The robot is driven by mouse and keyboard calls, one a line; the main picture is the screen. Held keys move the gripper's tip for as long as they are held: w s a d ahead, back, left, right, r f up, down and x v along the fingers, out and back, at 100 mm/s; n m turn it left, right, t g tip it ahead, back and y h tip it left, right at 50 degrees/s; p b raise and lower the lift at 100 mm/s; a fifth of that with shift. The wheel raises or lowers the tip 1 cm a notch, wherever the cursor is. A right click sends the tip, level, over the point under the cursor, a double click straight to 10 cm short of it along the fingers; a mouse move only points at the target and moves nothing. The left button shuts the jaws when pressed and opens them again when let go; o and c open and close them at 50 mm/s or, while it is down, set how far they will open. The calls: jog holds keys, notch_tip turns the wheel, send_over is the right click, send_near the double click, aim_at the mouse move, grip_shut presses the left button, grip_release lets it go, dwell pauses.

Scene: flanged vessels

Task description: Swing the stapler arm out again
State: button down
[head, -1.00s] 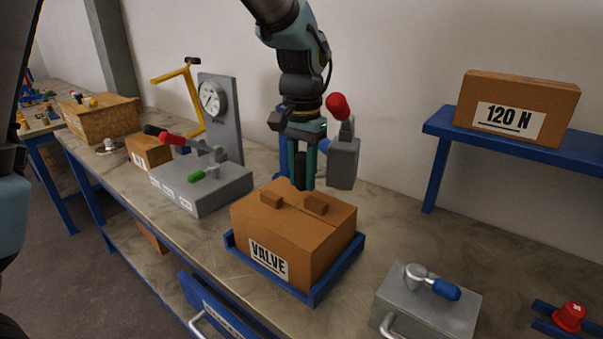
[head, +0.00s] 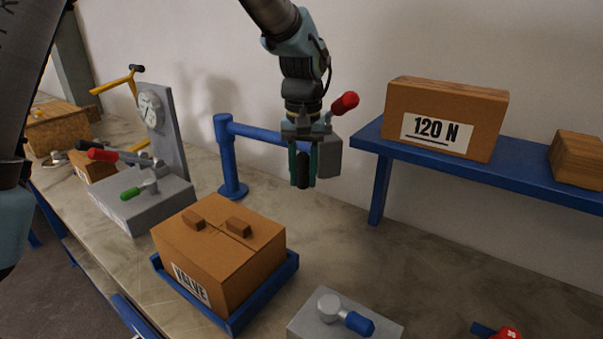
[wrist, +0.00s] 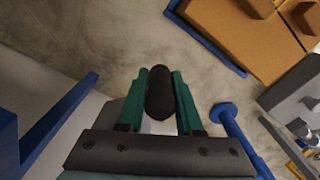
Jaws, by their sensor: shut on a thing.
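The stapler arm is a blue horizontal bar (head: 268,134) on an upright blue post (head: 230,160) with a round foot on the bench. A grey stapler head (head: 328,157) with a red-tipped lever (head: 344,103) is at its outer end, right of the post. My gripper (head: 302,178) is beside the head, pointing down. It is shut on a black grip (wrist: 160,92), which lies between the teal fingers in the wrist view. My gripper hides where the bar meets the head and grip.
The VALVE box (head: 215,245) stands in a blue tray (head: 265,295) to the left front. A blue shelf (head: 480,172) with the 120 N box (head: 445,120) is to the right. A grey block with a blue handle (head: 345,318) is in front. Bench below the gripper is clear.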

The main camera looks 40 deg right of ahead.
jog(key=shift+d+r, duration=0.15)
jog(key=shift+d, duration=0.2)
jog(key=c, duration=0.8)
grip_release()
jog(key=shift+d, duration=0.1)
jog(key=shift+o, duration=1.1)
notch_tip(320, 180, up, 11)
jog(key=b, duration=0.2)
jog(key=shift+f+b, duration=0.2)
jog(key=shift+b, duration=0.1)
